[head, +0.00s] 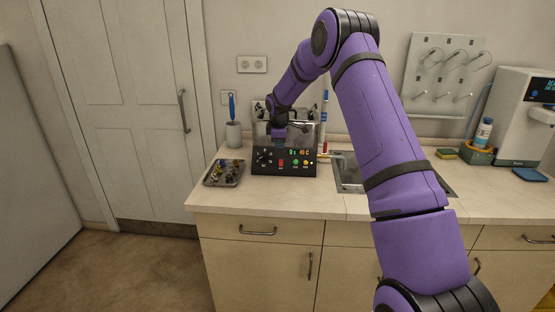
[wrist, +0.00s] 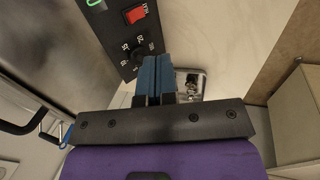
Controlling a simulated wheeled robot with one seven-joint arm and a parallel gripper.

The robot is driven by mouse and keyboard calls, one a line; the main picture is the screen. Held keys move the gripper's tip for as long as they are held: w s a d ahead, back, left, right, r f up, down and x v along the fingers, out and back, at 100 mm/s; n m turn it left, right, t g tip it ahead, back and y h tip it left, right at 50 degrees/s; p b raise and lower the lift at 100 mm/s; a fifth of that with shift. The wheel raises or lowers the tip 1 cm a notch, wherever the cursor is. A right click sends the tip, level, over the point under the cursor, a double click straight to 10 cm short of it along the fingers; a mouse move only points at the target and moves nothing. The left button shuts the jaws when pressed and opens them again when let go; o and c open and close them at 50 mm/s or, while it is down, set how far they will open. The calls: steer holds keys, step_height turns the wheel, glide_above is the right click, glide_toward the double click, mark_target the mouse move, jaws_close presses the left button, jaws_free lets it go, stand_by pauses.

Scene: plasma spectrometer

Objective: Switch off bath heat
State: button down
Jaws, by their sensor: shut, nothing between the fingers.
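The bath (head: 300,168) stands on the counter, with a metal tank behind a black sloped control panel. The panel carries a dial, a red switch (head: 281,163), coloured lights and a lit display. In the wrist view the red switch (wrist: 135,14) shows at the top, with a label beside it. The black dial (wrist: 139,57) and its numbers lie below the switch, partly near my fingers. My gripper (head: 279,143) is shut and empty, above the left part of the panel. In the wrist view the blue fingertips (wrist: 157,62) are together beside the dial, apart from the red switch.
A metal tray (head: 224,180) with small items lies left of the bath; a cup with a blue-handled brush (head: 233,133) stands behind it. A sink (head: 347,176) is to the right. A drying rack (head: 443,75) hangs on the wall. The front counter strip is clear.

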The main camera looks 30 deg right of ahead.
steer(key=shift+f, duration=0.1)
glide_toward(281, 164)
steer(key=f, duration=0.1)
steer(key=s+a+f, duration=0.1)
steer(key=f, duration=0.1)
steer(key=s+f, duration=0.1)
steer(key=f, duration=0.1)
steer(key=shift+a, duration=0.15)
steer(key=shift+w+d+f, duration=0.45)
steer(key=shift+w+d, duration=0.15)
steer(key=shift+w, duration=0.2)
steer(key=shift+w+d+f, duration=0.2)
steer(key=shift+w+d, duration=0.3)
steer(key=shift+w, duration=0.3)
